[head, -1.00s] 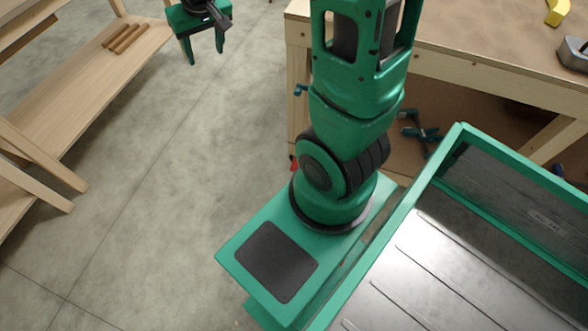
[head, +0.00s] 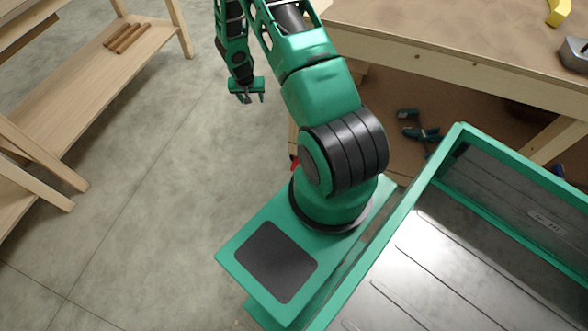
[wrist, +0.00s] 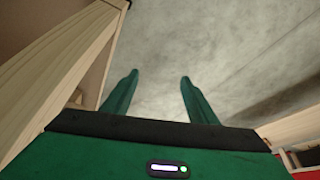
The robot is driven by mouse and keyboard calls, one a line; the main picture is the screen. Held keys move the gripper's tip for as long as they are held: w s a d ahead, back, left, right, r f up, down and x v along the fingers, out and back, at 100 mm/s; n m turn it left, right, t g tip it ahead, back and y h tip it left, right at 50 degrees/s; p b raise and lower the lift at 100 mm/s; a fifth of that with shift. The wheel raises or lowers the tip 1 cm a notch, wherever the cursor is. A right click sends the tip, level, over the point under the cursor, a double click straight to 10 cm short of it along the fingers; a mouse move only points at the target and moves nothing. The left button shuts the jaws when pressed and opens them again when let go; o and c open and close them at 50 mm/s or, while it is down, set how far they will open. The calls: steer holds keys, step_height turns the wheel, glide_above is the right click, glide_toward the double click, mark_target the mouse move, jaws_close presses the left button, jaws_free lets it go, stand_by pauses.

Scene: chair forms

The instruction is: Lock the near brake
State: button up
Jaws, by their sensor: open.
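My gripper (head: 246,92) hangs over the concrete floor, left of the workbench, in the head view. In the wrist view my gripper (wrist: 160,78) has its two green fingers apart, with only bare floor between them. A small red part (head: 294,163) shows low by the workbench's near leg, mostly hidden behind my arm; I cannot tell whether it is the near brake. Something red (wrist: 302,153) also shows at the lower right of the wrist view, cut off by the edge. No brake is clearly visible.
The workbench (head: 440,66) stands at the upper right, with green tools (head: 420,133) on its lower shelf. A wooden rack (head: 75,85) stands at left with several wooden rods (head: 127,38). Open floor (head: 150,190) lies between them.

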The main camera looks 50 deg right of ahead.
steer(key=s+d+f+m, duration=0.1)
steer(key=s+d+f, duration=0.15)
steer(key=f, duration=0.55)
steer(key=s+d+f+m, duration=0.1)
steer(key=s+f, duration=0.3)
steer(key=f, duration=0.5)
steer(key=m+g, duration=0.1)
steer(key=m, duration=0.1)
glide_toward(293, 168)
steer(key=shift+h, duration=0.5)
steer(key=x, duration=0.7)
steer(key=shift+s+a+f, duration=0.3)
steer(key=shift+f, duration=0.1)
jaws_close()
